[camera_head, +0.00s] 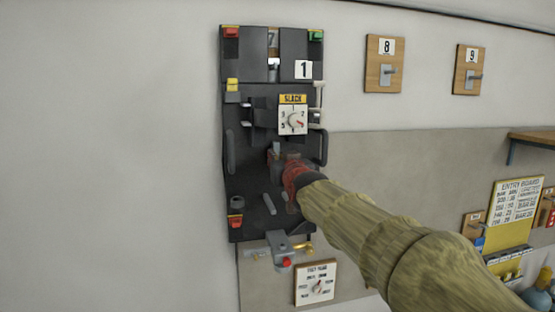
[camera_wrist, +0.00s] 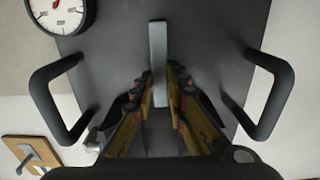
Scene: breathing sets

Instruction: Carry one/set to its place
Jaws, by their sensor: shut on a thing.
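In the wrist view my gripper (camera_wrist: 160,88) is shut on the set's grey bar (camera_wrist: 158,58), between two black side handles (camera_wrist: 50,100). I cannot tell whether the set hangs on the hook.
Wooden hook plaques "8" (camera_head: 384,64) and "9" (camera_head: 468,70) are on the wall to the right. An entry board (camera_head: 515,203) and a shelf (camera_head: 535,137) are farther right. The wall left is bare.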

